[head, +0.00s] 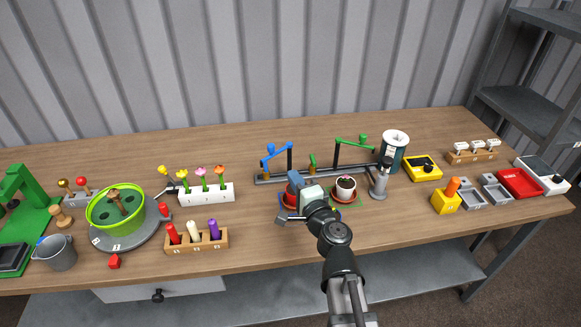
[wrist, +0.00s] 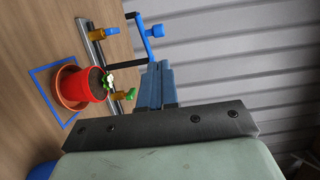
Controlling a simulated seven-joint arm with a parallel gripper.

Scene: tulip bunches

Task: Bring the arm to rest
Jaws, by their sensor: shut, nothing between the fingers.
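My gripper (wrist: 158,70) shows in the wrist view with its blue fingers together and nothing between them. In the head view my gripper (head: 294,177) is above the middle of the table, at the end of my arm, and partly covers a red pot. The wrist view shows this red pot (wrist: 82,88) on a terracotta saucer (wrist: 67,88), inside a blue square outline (wrist: 45,92). The pot holds dark soil and a small white and green plant. The fingers appear apart from the pot.
Behind the gripper stands a rail (head: 320,174) with blue and green arms. A second pot (head: 345,188) is just right. A white flower rack (head: 207,192) and a three-peg wooden block (head: 197,240) stand left. Bare table (head: 270,262) lies in front.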

